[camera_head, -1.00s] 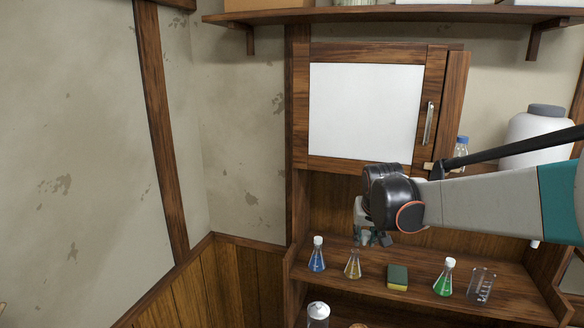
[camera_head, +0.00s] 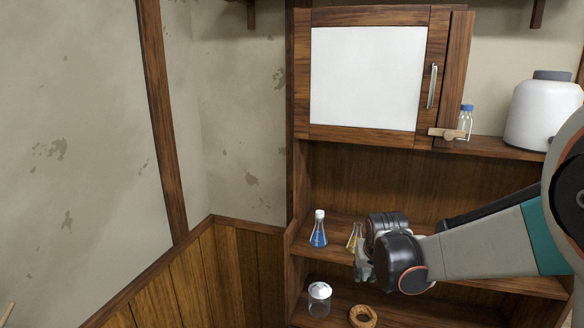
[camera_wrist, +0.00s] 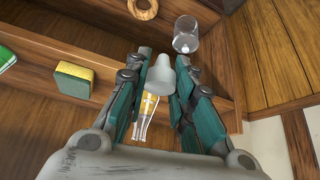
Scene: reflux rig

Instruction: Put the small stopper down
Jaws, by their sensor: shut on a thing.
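The small stopper (camera_wrist: 161,76) is pale grey and tapered, and sits between the teal fingers of my gripper (camera_wrist: 163,64) in the wrist view. My gripper is shut on it. In the head view, my gripper (camera_head: 365,266) is in front of the lower shelves, low and just right of the yellow flask, and the stopper cannot be made out. The yellow flask (camera_wrist: 148,106) shows beyond the stopper in the wrist view, partly covered by it and the fingers. It also shows in the head view (camera_head: 353,241), partly hidden by my gripper.
A blue flask (camera_head: 318,232) with a white stopper stands left on the upper shelf. A lidded glass jar (camera_head: 319,298) and a cork ring (camera_head: 363,316) are on the lower shelf. The sponge (camera_wrist: 74,83) and a green flask (camera_wrist: 6,58) show in the wrist view.

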